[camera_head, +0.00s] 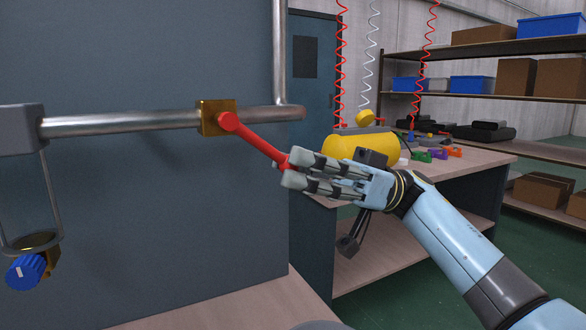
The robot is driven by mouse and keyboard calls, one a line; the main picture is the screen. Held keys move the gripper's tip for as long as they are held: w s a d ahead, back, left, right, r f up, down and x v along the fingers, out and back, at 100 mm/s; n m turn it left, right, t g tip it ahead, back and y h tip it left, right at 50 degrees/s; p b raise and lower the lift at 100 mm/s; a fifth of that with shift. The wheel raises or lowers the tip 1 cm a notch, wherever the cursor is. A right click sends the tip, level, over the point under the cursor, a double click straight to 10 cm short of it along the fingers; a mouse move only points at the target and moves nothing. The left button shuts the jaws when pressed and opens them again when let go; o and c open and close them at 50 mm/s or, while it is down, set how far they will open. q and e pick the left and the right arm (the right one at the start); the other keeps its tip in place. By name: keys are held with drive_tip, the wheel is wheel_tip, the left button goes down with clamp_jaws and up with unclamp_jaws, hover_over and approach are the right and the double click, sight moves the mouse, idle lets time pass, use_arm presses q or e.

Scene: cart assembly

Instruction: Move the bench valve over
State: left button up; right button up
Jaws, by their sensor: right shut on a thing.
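The bench valve (214,118) is a brass block on a horizontal steel pipe (120,123), in front of a dark blue-grey panel. Its red lever (258,143) slants down to the right from the valve. My right gripper (290,170) is shut on the lower right end of the lever, and its fingers hide that end. My right arm comes in from the lower right. My left gripper does not show.
A blue knob (27,271) on a brass fitting hangs at the lower left. A bench (470,165) behind my gripper carries a yellow tank (350,146) and small coloured parts. Shelves (480,55) with boxes stand at the back right.

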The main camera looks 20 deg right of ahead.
drive_tip(key=shift+r, duration=0.1)
drive_tip(key=shift+w+d+r+p, duration=0.1)
drive_tip(key=shift+d+r+p, duration=0.2)
drive_tip(key=shift+r+p, duration=0.2)
drive_tip(key=shift+w+d+r+p, duration=0.1)
drive_tip(key=shift+d+r+p, duration=0.25)
drive_tip(key=shift+r, duration=0.3)
drive_tip(key=shift+d+r+p, duration=0.25)
drive_tip(key=shift+r+p, duration=0.9)
drive_tip(key=shift+r, duration=0.05)
drive_tip(key=o, duration=0.9)
drive_tip(key=shift+f, duration=0.1)
drive_tip(key=shift+o, duration=0.2)
drive_tip(key=shift+d, duration=0.1)
